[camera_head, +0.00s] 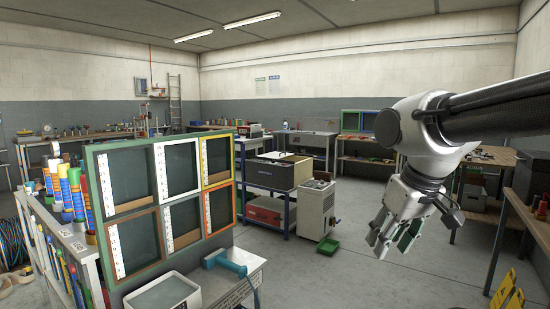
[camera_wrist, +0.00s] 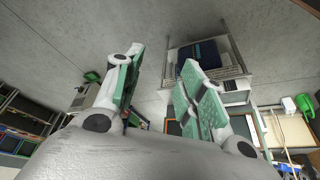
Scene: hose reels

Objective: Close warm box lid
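My gripper (camera_head: 391,243) hangs in free air at the right of the head view, pointing down, with nothing between its fingers. In the wrist view its two green-padded fingers (camera_wrist: 163,62) stand apart. No object is labelled as the warm box. A dark box (camera_head: 273,174) with a pale, raised panel (camera_head: 297,160) at its top right sits on a blue cart in the middle; it may be the warm box, but I cannot tell for sure. My gripper is well to the right of it and apart from it.
A white cabinet (camera_head: 316,211) stands beside the blue cart (camera_head: 289,222), with a green tray (camera_head: 327,247) on the floor. A framed panel rack (camera_head: 163,198) fills the near left. A wooden bench (camera_head: 500,157) is at right. The central floor is open.

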